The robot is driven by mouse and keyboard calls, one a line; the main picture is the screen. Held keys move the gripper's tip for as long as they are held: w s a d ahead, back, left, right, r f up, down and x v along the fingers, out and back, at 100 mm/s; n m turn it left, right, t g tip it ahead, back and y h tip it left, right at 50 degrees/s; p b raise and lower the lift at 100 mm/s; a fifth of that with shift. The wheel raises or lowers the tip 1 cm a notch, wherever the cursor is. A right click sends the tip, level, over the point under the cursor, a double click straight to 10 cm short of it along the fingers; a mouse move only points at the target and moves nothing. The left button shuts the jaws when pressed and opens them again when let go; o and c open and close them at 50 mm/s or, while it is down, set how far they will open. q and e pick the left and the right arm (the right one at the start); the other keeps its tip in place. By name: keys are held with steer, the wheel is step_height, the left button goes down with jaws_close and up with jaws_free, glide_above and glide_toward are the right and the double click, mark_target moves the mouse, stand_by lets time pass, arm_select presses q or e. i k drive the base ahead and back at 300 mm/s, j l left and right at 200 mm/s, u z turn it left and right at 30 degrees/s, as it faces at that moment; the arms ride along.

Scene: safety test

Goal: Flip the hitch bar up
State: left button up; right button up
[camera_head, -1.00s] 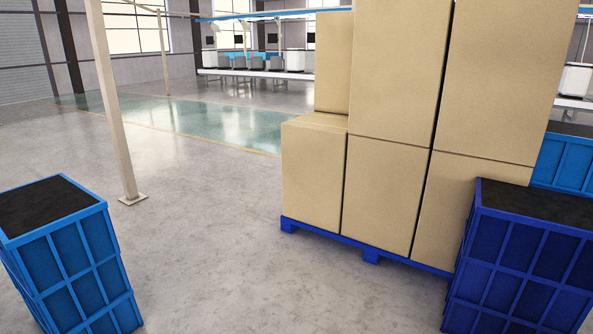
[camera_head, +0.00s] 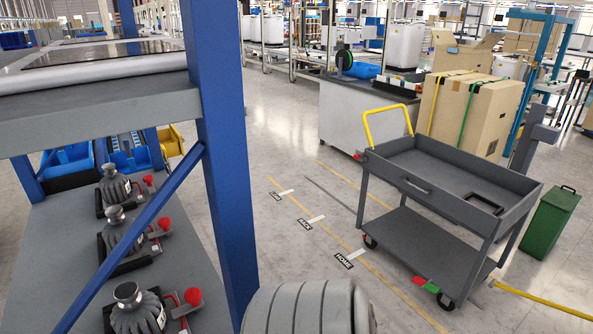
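A grey two-shelf cart (camera_head: 455,165) stands on the floor at right of centre. A yellow bar (camera_head: 545,300) lies low near the floor, running from the cart's lower right end out past the right edge of the picture. It looks like the hitch bar, lying down. Its far end is out of view, and how it joins the cart is too small to tell. A separate yellow push handle (camera_head: 388,120) stands up at the cart's left end. Neither of my grippers shows in the head view.
A blue-posted workbench (camera_head: 225,150) with several grey ribbed parts (camera_head: 130,305) fills the left. A green bin (camera_head: 550,222) stands right of the cart, large cardboard boxes (camera_head: 470,110) behind it. Marked floor (camera_head: 310,215) is clear between bench and cart.

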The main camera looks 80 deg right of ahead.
mark_target(494, 283)
steer(key=z, duration=2.05)
